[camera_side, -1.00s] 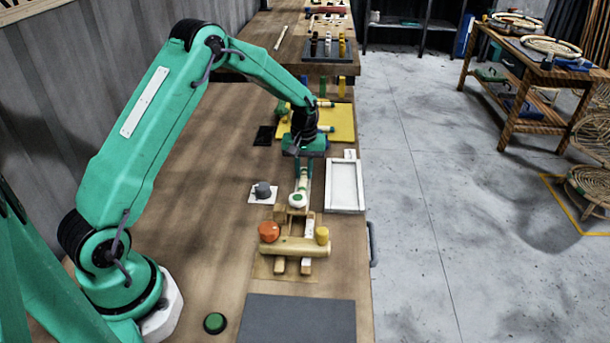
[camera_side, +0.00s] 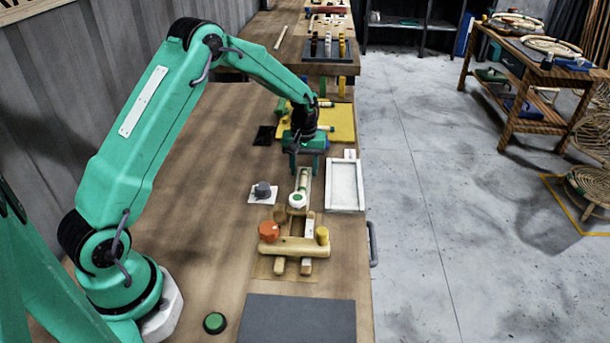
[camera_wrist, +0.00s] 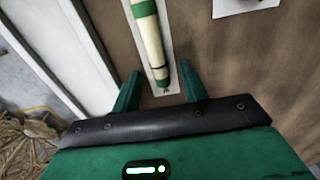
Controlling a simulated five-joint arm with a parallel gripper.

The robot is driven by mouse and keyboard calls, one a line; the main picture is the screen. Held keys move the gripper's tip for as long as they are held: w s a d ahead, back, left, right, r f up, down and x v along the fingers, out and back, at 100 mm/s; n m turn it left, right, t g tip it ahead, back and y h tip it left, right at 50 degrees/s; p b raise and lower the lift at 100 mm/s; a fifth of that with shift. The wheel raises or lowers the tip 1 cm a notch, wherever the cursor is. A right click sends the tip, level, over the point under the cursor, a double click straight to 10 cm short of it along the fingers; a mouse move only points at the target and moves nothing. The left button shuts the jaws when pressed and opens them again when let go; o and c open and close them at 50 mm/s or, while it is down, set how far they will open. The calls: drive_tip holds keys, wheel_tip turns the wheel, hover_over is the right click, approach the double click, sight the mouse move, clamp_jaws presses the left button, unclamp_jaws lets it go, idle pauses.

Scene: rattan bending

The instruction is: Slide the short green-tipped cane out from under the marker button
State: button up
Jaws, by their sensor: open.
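The short cane (camera_side: 302,182) is cream with green at its end and lies lengthwise on a narrow pale strip. In the wrist view the cane (camera_wrist: 152,38) shows green bands and a thin dark ring. A round white button with a green centre (camera_side: 297,199) sits at the cane's near end in the side view; how much cane is under it is hidden. My gripper (camera_side: 304,172) is open and empty at the cane's far end. In the wrist view its fingertips (camera_wrist: 160,72) stand apart on either side of the cane's end, with gaps on both sides.
A white tray (camera_side: 345,208) lies close to the right. A grey knob on a white card (camera_side: 263,192) is to the left. A wooden jig with orange (camera_side: 268,231) and yellow (camera_side: 322,236) knobs stands nearer. A yellow mat (camera_side: 343,118) lies behind. The table's left part is clear.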

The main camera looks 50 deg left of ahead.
wheel_tip(320, 180, up, 6)
drive_tip(key=shift+r, duration=0.5)
drive_tip(key=shift+r, duration=0.25)
drive_tip(key=s+d+r+m+t, duration=0.2)
drive_tip(key=s+d+r+m, duration=0.15)
drive_tip(key=s+r, duration=0.6)
drive_tip(key=s+d+r+m+t, duration=0.25)
drive_tip(key=s+d+r, duration=0.25)
drive_tip(key=s+r, duration=0.45)
drive_tip(key=s+d+f+m+t, duration=0.1)
drive_tip(key=s+d+f+m, duration=0.1)
drive_tip(key=s, duration=0.8)
drive_tip(key=shift+s+d+f+m, duration=0.2)
drive_tip(key=shift+f+m, duration=0.2)
drive_tip(key=shift+m, duration=0.1)
